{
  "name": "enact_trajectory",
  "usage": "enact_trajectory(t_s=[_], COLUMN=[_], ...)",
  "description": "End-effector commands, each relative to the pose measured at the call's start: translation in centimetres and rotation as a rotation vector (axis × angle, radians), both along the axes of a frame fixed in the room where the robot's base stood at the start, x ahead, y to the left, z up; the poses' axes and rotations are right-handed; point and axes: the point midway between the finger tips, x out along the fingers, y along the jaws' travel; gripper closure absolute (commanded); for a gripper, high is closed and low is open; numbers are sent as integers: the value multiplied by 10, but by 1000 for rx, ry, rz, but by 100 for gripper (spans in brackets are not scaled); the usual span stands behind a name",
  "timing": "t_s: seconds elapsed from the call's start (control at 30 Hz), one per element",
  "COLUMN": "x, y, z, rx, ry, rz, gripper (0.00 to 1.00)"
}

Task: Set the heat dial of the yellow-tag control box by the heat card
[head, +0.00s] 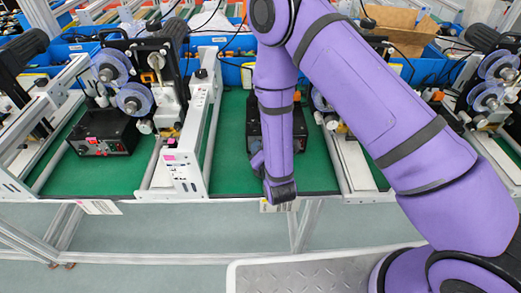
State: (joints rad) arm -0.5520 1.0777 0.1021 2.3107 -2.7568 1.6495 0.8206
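A black control box (103,133) sits on the green mat at the left, with small red and light marks on its front. A second black box (299,128) stands behind my purple forearm, mostly hidden by it. I cannot make out a yellow tag or a heat dial on either. White cards hang at the table's front edge, one at the left (100,207) and one below my gripper (278,206); their print is too small to read. My gripper (281,192) points down at the front edge, in front of the second box. Its fingers cannot be told apart.
White frame rails (196,130) and reel machines (132,98) stand between the work bays. Blue bins (232,73) and a cardboard box (400,25) line the back. Bare green mat (228,160) shows left of my forearm. A grey metal plate lies at the bottom.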

Motion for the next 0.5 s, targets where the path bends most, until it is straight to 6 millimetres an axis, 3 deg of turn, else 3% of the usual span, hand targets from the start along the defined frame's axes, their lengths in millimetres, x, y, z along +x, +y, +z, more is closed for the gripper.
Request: enact_trajectory(t_s=[0.43, 0.47, 0.5], x=[-1, -1, -1], y=[0, 0, 0], z=[-1, -1, -1], rx=[10, 9, 9], ry=[2, 2, 2], rz=[1, 1, 1], gripper=[93, 67, 59])
